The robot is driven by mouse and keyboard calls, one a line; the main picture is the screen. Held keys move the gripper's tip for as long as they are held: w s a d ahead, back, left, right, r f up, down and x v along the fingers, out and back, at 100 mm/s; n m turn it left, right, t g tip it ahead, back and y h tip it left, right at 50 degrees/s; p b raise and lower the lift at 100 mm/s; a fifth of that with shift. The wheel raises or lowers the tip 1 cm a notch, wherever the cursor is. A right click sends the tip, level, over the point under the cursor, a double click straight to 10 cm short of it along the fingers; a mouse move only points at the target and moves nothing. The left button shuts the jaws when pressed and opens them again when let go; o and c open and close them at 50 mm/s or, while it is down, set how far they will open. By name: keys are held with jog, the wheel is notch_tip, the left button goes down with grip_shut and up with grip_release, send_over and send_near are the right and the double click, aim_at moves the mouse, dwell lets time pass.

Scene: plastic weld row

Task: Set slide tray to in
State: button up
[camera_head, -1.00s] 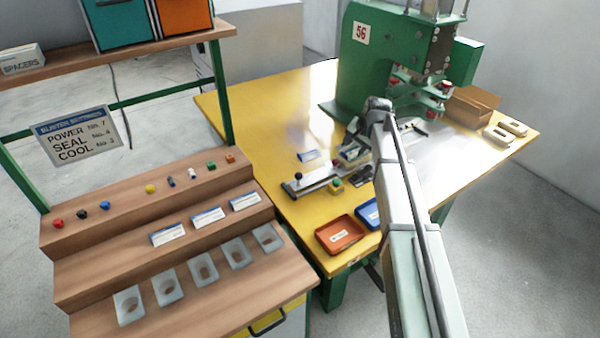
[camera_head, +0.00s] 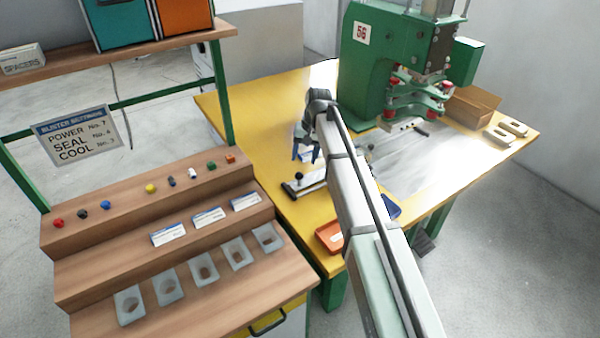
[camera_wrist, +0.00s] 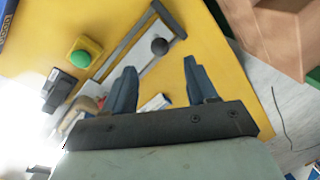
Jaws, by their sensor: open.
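The slide tray's black knob (camera_head: 299,176) stands at the near-left end of the metal slide (camera_head: 313,187) on the yellow table. In the wrist view the knob (camera_wrist: 159,46) sits inside the corner of the slide's grey frame (camera_wrist: 124,48). My gripper (camera_head: 306,153) is open, with its blue-grey fingers pointing down just above and behind the knob in the head view. In the wrist view my gripper (camera_wrist: 160,66) has nothing between its fingers, and the knob shows beyond the tips. My arm hides much of the slide toward the press.
The green press (camera_head: 385,75) stands at the table's back. A green button on a yellow box (camera_wrist: 85,55) is beside the slide. An orange tray (camera_head: 329,238) and a partly hidden blue tray lie at the front. The stepped wooden bench (camera_head: 165,230) is at left.

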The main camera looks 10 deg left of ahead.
jog(key=f, duration=0.2)
jog(key=a+f, duration=0.1)
jog(key=f, duration=0.4)
jog(key=shift+s+a+f, duration=0.1)
jog(key=shift+a+f, duration=0.1)
jog(key=shift+f, duration=0.2)
jog(key=shift+c, duration=0.4)
grip_shut()
